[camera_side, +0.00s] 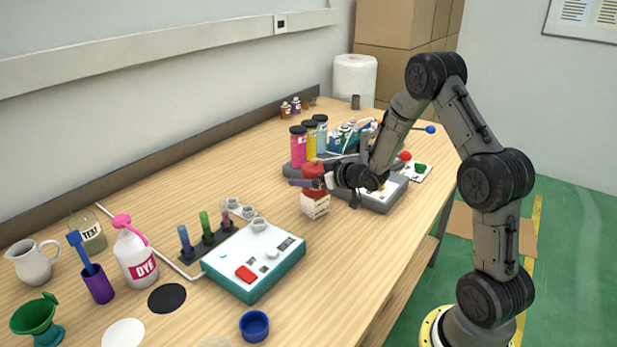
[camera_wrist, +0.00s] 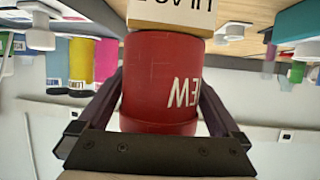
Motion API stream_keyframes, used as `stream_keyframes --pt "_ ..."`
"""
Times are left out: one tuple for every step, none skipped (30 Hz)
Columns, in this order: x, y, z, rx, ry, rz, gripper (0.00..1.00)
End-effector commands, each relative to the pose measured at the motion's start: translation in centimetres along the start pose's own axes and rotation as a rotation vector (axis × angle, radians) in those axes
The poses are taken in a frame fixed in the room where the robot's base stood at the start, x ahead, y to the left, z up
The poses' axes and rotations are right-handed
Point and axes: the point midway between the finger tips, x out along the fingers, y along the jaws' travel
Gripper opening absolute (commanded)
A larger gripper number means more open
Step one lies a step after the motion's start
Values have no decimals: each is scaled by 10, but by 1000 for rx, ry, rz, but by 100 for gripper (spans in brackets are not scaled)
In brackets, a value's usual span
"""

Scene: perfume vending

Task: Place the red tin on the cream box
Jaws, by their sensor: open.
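The red tin (camera_side: 313,169) sits upright on top of the cream box (camera_side: 315,207), which stands on the wooden table. In the wrist view, which is upside down, the tin (camera_wrist: 160,85) meets the cream box (camera_wrist: 170,14) with no visible gap. My gripper (camera_side: 312,184) is at the tin's height, with its fingers around it. In the wrist view my open gripper (camera_wrist: 160,92) has one finger on each side of the tin. Whether either finger touches the tin is hard to tell. The tin's lower part is partly hidden by a finger in the side view.
A teal-and-white machine (camera_side: 254,261) stands in front of the box, with a tube rack (camera_side: 208,243) beside it. Pink, yellow and blue bottles (camera_side: 310,143) stand behind the tin. A grey device (camera_side: 382,193) lies under my arm. Bare table lies left of the box.

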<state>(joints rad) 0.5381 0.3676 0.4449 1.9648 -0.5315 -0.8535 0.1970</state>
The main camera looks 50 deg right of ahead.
Motion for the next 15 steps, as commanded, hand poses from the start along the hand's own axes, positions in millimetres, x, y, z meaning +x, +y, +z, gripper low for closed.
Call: stream_keyframes --pt "-3 0 -2 -1 1 1 100" --pt "-6 0 -2 0 1 1 100" --pt "-11 1 -2 0 1 2 100" --pt "-15 1 -2 0 1 2 100" --pt "-20 1 -2 0 1 2 100" --pt "-28 1 -2 0 1 3 100" --pt "-34 1 -1 0 0 3 100" --pt "-40 1 -2 0 2 3 100" --pt "-49 1 -2 0 2 4 100" --pt "-55 1 -2 -1 3 4 100" --pt "-61 1 -2 0 2 3 100" --pt "-69 1 -2 0 2 4 100" --pt "-75 1 -2 0 2 4 100" --pt "-81 1 -2 0 2 4 100" --pt "-88 1 -2 0 2 3 100"
